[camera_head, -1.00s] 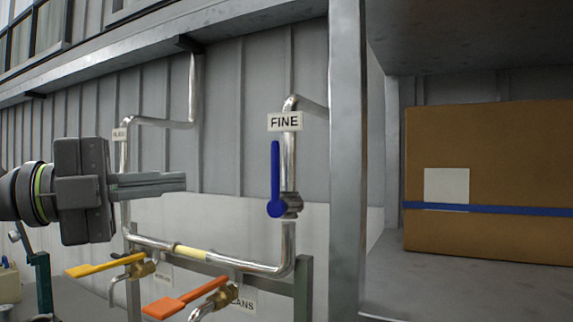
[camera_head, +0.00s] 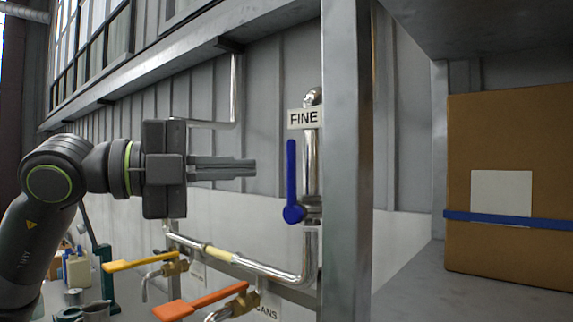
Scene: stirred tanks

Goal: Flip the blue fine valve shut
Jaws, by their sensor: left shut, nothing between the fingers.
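The blue fine valve handle (camera_head: 291,178) points straight up, in line with its vertical steel pipe (camera_head: 311,150). Its rounded hub sits at the lower end, beside the valve body. The white FINE label (camera_head: 303,119) is on the pipe just above it. My left gripper (camera_head: 255,168) is shut and empty, pointing right. In the picture its fingertips are a short way left of the blue handle, at about its mid-height, and a gap shows between them. I cannot tell how far apart they are in depth. My right gripper is not in view.
A yellow handle (camera_head: 140,263) and an orange handle (camera_head: 200,302) stick out below on the lower pipe. A grey steel post (camera_head: 346,180) stands just right of the blue valve. Right of it, a cardboard box (camera_head: 510,245) sits on a shelf.

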